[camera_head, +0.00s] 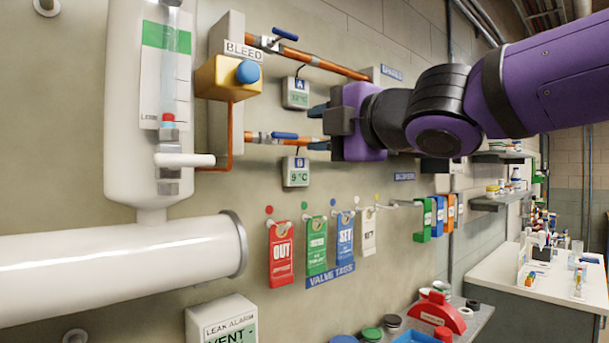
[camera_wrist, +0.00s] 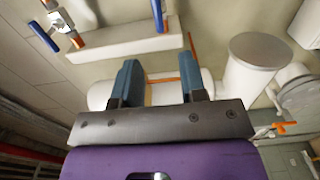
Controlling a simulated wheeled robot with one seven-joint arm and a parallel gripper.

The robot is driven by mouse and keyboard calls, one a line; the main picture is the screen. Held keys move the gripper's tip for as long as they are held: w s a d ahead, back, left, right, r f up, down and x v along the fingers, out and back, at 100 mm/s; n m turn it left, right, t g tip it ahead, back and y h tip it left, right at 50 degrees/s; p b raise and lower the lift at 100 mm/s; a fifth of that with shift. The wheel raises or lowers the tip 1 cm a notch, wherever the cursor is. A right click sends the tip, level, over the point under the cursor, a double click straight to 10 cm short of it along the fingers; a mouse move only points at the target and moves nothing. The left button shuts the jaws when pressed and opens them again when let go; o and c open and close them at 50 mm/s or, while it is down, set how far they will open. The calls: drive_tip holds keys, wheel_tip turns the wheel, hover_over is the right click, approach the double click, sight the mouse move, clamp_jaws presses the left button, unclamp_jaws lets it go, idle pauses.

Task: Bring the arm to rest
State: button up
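My gripper (camera_head: 319,127) is at the end of my purple and black arm, up near the wall and to the right of the two copper pipes' blue-handled valves. Its two blue-grey fingers point left in the head view. In the wrist view my gripper (camera_wrist: 161,75) has its fingers well apart, with no held object between them; white pipework shows behind the gap. The upper blue valve handle (camera_head: 285,34) and lower blue valve handle (camera_head: 285,136) are apart from the fingers. My arm reaches in from the right and hides part of the wall.
A yellow bleed box (camera_head: 218,78) with a blue knob (camera_head: 248,71) is at the left. Gauge A (camera_head: 296,93) and gauge B (camera_head: 296,171) hang under the pipes. A red tag (camera_head: 281,254) hangs among other valve tags below. A white bench (camera_head: 540,281) stands at the right.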

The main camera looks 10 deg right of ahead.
drive_tip(key=s+d+f+m+g+h, duration=0.1)
drive_tip(key=d+f+m+h, duration=0.4)
drive_tip(key=d+m, duration=0.25)
drive_tip(key=s+d+f+m+h, duration=0.1)
drive_tip(key=d+f+m+h, duration=0.3)
drive_tip(key=d+f+m, duration=0.3)
drive_tip(key=s+d+f+m+g, duration=0.3)
drive_tip(key=s+f+m+g, duration=0.1)
drive_tip(key=s+f, duration=0.3)
drive_tip(key=s+d+f+m+g+h, duration=0.1)
drive_tip(key=s+d+f+m+g, duration=0.3)
drive_tip(key=s+f+m, duration=0.2)
drive_tip(key=shift+s+f+g, duration=0.4)
drive_tip(key=shift+s+f, duration=0.15)
drive_tip(key=shift+f, duration=0.1)
